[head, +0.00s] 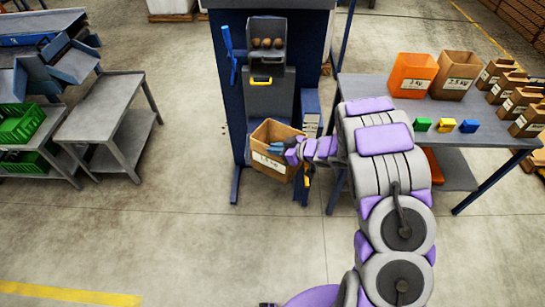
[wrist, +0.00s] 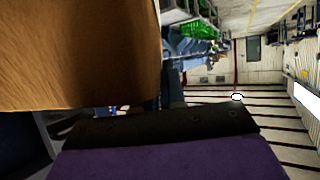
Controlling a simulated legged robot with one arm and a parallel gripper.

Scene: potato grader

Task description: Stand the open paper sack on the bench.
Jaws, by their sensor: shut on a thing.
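An open brown paper sack (head: 261,137) with a white label hangs tilted below the chute of the blue grader, its mouth up. My gripper (head: 293,154) is shut on the sack's right side near the rim. A blue-grey piece shows at the sack's mouth; I cannot tell what it is. In the wrist view the sack's brown wall (wrist: 75,50) fills the upper left, close to the dark finger (wrist: 150,130). The grey bench (head: 400,121) stands at the right, apart from this sack. The sack's contents and underside are hidden.
On the bench stand an orange sack (head: 411,75), a larger brown sack (head: 456,72), small green, yellow and blue blocks (head: 445,125), and several labelled cartons (head: 515,102) at right. The grader (head: 230,90) holds potatoes (head: 267,43) above. Bare bench lies around the blocks.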

